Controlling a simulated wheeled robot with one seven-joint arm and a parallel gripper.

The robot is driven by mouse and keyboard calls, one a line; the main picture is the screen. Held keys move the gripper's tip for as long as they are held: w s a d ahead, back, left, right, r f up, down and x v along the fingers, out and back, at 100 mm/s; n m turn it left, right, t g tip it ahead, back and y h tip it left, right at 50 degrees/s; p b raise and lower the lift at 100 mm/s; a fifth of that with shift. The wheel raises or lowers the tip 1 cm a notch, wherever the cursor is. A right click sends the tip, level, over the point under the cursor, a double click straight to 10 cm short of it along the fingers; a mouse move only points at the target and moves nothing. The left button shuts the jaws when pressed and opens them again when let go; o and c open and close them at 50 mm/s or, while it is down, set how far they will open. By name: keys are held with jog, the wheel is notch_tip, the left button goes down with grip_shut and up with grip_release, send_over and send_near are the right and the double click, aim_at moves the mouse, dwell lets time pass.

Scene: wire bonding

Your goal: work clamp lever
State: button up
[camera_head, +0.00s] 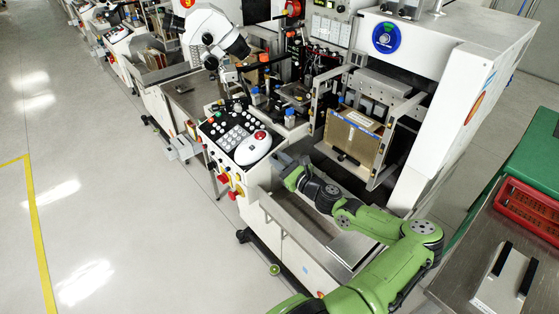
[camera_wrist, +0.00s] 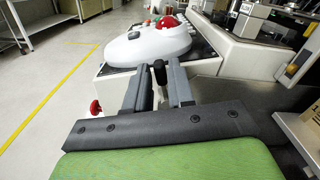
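My gripper (camera_wrist: 158,80) points at the front of a white rounded control pod (camera_wrist: 150,46). Its two grey fingers stand apart, with a small dark upright piece (camera_wrist: 159,69) showing between their tips. That piece may be the clamp lever's knob; I cannot tell for sure, nor whether the fingers touch it. In the head view my gripper (camera_head: 280,159) is just right of the same pod (camera_head: 253,149), over the machine's front ledge. No clamp lever can be clearly made out there.
The pod's red button (camera_wrist: 167,23) faces up. A button panel (camera_head: 230,130) lies left of the pod. A brown box (camera_head: 352,137) stands in the machine bay at right. A red crate (camera_head: 526,208) sits on the right bench. The floor at left is clear.

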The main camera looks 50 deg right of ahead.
grip_shut()
jog(key=shift+a, duration=0.1)
jog(key=n, duration=0.2)
jog(key=a+f+n+b, duration=0.1)
jog(key=n, duration=0.1)
jog(key=a+f+n+b, duration=0.1)
jog(key=n, duration=0.2)
jog(key=shift+w+a, duration=0.15)
jog(key=shift+a, duration=0.05)
jog(key=n+b, duration=0.1)
jog(key=f+n+b, duration=0.1)
jog(key=n+b, duration=0.1)
jog(key=shift+a+f+n, duration=0.2)
jog(key=shift+a+n, duration=0.1)
jog(key=shift+a, duration=0.05)
jog(key=n+b, duration=0.1)
jog(key=f+n+b, duration=0.1)
jog(key=n, duration=0.1)
jog(key=n+b, duration=0.1)
jog(key=b, duration=0.1)
jog(key=shift+a+f, duration=0.15)
jog(key=shift+f, duration=0.2)
jog(key=shift+f+n, duration=0.1)
jog(key=shift+n, duration=0.2)
jog(key=shift+o, duration=1.9)
grip_release()
